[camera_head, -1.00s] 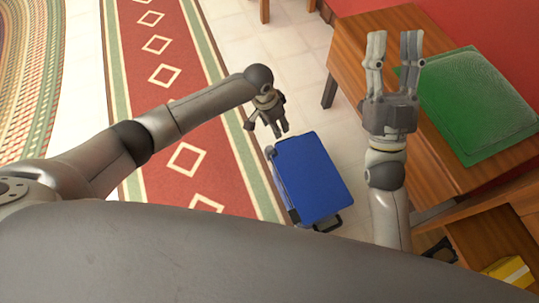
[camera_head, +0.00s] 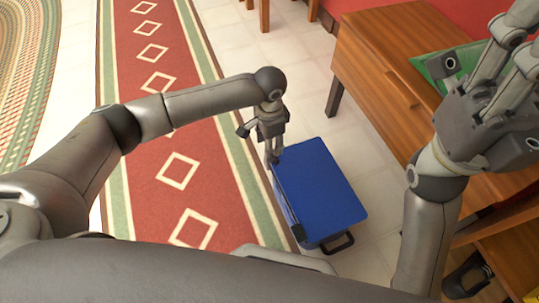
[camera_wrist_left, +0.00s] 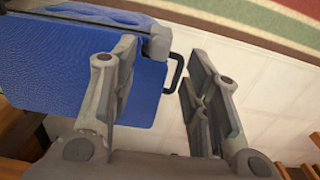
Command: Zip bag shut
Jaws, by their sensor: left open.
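The bag is a blue, box-shaped case (camera_head: 322,195) lying on the floor, with a dark handle (camera_head: 338,243) at its near end. My left gripper (camera_head: 273,158) points down at the case's far left corner; contact cannot be told. In the left wrist view the gripper (camera_wrist_left: 160,58) is open and empty. One finger overlaps the blue case (camera_wrist_left: 60,65) and the other is over floor tiles, with the handle (camera_wrist_left: 175,72) showing between them. No zip slider can be made out. My right gripper (camera_head: 488,42) is open over the wooden table, partly out of frame, apparently holding nothing.
A wooden table (camera_head: 385,75) with a green mat (camera_head: 425,62) stands at the right. A red patterned rug (camera_head: 165,130) lies left of the case. White floor tiles (camera_head: 300,85) are clear between case and table. A shelf with a yellow item (camera_head: 531,297) is at the lower right.

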